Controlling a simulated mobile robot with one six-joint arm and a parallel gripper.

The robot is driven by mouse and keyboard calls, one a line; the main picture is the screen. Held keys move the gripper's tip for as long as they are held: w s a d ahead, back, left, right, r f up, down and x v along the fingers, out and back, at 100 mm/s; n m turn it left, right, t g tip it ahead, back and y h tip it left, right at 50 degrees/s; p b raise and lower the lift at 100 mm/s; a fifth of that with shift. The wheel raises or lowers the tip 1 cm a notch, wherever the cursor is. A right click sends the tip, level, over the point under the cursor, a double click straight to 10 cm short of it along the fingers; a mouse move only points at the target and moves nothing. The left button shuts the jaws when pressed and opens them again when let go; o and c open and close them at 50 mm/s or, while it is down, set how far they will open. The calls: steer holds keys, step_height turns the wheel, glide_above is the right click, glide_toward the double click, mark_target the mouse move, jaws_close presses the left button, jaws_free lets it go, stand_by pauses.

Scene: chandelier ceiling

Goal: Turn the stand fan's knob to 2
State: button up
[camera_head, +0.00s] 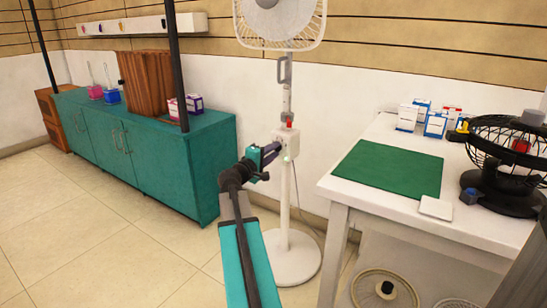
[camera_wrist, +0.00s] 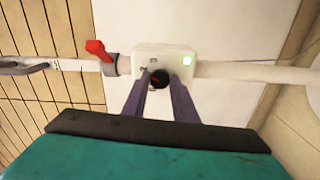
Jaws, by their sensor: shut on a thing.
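The white stand fan (camera_head: 290,185) stands between the teal cabinet and the white table in the head view. Its control box (camera_head: 289,141) sits partway up the pole and also shows in the wrist view (camera_wrist: 178,60) with a lit green light. The dark round knob (camera_wrist: 159,78) is on the box's face. My gripper (camera_head: 277,148) reaches the box from the left in the head view. In the wrist view my gripper's two purple fingers (camera_wrist: 159,88) close around the knob, one on each side. The knob's number markings cannot be read.
A red clamp lever (camera_wrist: 97,48) is on the pole close to the box. The white table (camera_head: 380,200) with a green mat stands to the right, with a black desk fan (camera_head: 512,150) on it. The teal cabinet (camera_head: 200,165) is to the left. Tiled floor is clear at front left.

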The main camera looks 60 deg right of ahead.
steer(key=shift+a+f, duration=0.1)
steer(key=shift+f, duration=0.05)
stand_by(0.3)
steer(key=o, duration=1)
steer(key=shift+o, duration=0.2)
steer(key=a+p, duration=0.4)
steer(key=a, duration=0.9)
steer(key=shift+a, duration=0.4)
steer(key=shift+w, duration=0.1)
